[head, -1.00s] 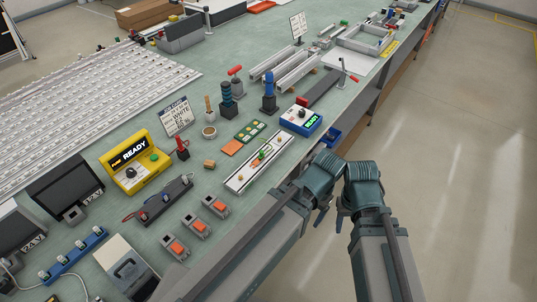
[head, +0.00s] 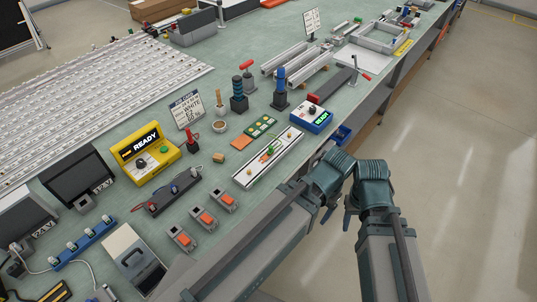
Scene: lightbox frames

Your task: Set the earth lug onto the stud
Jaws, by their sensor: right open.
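A long white rail plate (head: 249,178) lies near the bench's front edge, with a small green piece (head: 270,150) and small brass-coloured spots on it. The green piece may be the earth lug; it is too small to tell lug from stud, or whether they touch. My right gripper (head: 337,214) is open and appears empty, to the right of and nearer than the plate, off the bench's front edge. My left gripper is not in view.
A yellow READY unit (head: 146,153) and several orange-topped grey blocks (head: 206,217) stand to the left. A green board (head: 261,126) lies behind the plate. Floor to the right is clear.

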